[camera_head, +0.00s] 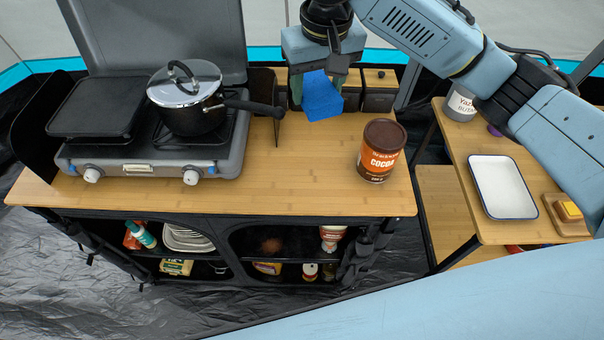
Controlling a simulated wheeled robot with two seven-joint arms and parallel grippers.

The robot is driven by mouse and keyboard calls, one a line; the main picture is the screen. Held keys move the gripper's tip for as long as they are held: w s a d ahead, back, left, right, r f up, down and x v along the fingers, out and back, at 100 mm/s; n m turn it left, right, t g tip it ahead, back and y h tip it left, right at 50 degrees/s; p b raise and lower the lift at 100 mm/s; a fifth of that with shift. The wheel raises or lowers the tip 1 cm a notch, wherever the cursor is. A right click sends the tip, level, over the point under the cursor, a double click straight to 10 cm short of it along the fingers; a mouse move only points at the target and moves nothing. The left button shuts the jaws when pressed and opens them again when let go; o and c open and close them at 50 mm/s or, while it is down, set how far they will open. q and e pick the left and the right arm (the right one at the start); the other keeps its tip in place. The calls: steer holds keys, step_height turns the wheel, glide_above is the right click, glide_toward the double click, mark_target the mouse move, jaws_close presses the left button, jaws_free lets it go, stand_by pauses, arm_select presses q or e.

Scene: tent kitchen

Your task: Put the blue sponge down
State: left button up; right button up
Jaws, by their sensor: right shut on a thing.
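My right gripper (321,85) reaches in from the upper right, its fingers pointing down. It is shut on the blue sponge (322,97). The sponge hangs tilted below the fingers, over the back part of the wooden counter (270,180), near the dark canisters; I cannot tell its exact height above the top. My left gripper is not in view.
A stove (150,155) with a lidded pot (189,110) stands on the left of the counter. A cocoa tin (379,152) stands at the right. Dark canisters (380,98) line the back. A side table holds a white tray (501,187). The counter's middle front is clear.

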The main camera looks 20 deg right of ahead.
steer(key=shift+w+a+r, duration=0.1)
steer(key=shift+a+r, duration=0.45)
steer(key=shift+r, duration=0.3)
steer(key=shift+a+f, duration=0.15)
steer(key=shift+f, duration=0.2)
step_height(320, 180, down, 27)
steer(key=b, duration=0.4)
steer(key=shift+b, duration=0.3)
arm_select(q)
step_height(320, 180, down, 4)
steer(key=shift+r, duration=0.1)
arm_select(e)
steer(key=o, duration=1)
steer(key=shift+f, duration=0.1)
steer(key=shift+c, duration=0.2)
